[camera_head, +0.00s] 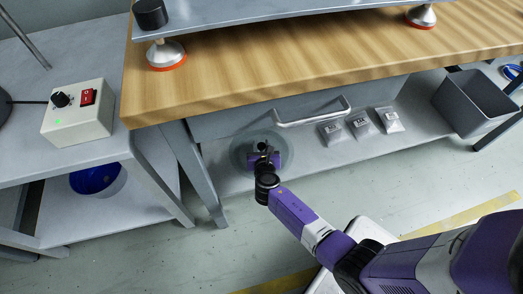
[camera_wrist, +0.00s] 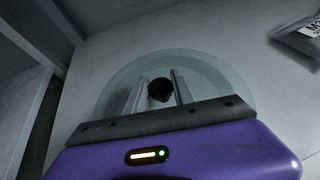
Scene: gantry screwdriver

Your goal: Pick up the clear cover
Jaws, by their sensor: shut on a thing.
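The clear cover is a round, see-through dome (camera_head: 240,146) on the grey lower shelf of the wooden bench, left of the small packets. In the wrist view the cover (camera_wrist: 215,80) spreads out as a pale disc around a dark round knob (camera_wrist: 161,90). My gripper (camera_head: 264,150) reaches in under the benchtop at the cover. In the wrist view its two fingers (camera_wrist: 160,92) stand on either side of the knob and are shut on it. My gripper and wrist hide part of the cover in the head view. I cannot tell whether the cover touches the shelf.
Several labelled packets (camera_head: 361,124) lie on the shelf to the right, with a grey bin (camera_head: 476,100) beyond. The wooden benchtop (camera_head: 300,65) and a drawer handle (camera_head: 312,111) overhang the cover. A bench leg (camera_head: 196,170) stands close on the left.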

